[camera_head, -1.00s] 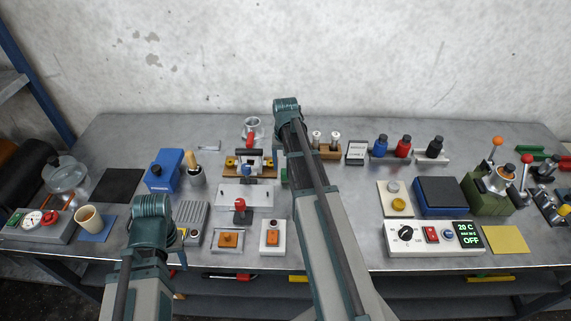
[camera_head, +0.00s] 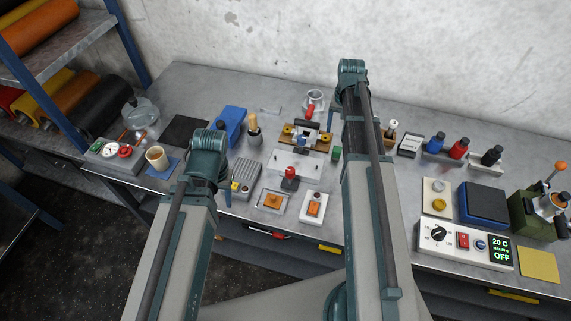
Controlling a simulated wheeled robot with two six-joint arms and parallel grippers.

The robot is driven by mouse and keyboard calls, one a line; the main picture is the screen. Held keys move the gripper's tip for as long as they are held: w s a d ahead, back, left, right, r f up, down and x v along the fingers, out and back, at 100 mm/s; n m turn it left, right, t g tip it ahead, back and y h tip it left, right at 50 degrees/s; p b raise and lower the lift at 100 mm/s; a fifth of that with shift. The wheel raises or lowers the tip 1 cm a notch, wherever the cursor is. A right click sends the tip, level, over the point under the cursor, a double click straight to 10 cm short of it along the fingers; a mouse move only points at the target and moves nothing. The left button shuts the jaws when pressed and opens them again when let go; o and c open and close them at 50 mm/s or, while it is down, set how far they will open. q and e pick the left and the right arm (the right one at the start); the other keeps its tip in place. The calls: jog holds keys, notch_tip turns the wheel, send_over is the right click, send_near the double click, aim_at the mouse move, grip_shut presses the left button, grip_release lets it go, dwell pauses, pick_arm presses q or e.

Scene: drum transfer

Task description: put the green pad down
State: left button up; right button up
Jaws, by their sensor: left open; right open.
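A small green piece (camera_head: 337,153) stands on the bench just left of my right forearm, which partly hides that spot; I cannot tell if it is the green pad. No other flat green pad shows. My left gripper (camera_head: 208,150) is open, low over the front left of the bench beside a grey ribbed block. My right gripper (camera_head: 352,75) is open, toward the back of the bench near the wall. The wrists hide most of both sets of fingers, and I see nothing held.
The crowded metal bench (camera_head: 187,90) holds a dark mat (camera_head: 185,130), a blue box (camera_head: 230,122), a cup (camera_head: 157,158), a white plate fixture (camera_head: 312,172), a control box (camera_head: 465,242) and a yellow pad (camera_head: 538,264). A shelf with rolls (camera_head: 45,90) stands left.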

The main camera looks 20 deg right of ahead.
jog(key=s+a+n, duration=0.5)
jog(key=s+a, duration=0.3)
jog(key=a, duration=0.6)
jog(key=s+a+n+h, duration=0.1)
jog(key=s+a+n, duration=0.3)
jog(key=s+a, duration=0.4)
jog(key=a, duration=0.7)
jog(key=shift+s+a+n, duration=0.15)
jog(key=shift+s+n, duration=0.05)
jog(key=shift+n, duration=0.2)
notch_tip(320, 180, down, 2)
jog(key=shift+f+b, duration=0.2)
jog(key=shift+b, duration=1.05)
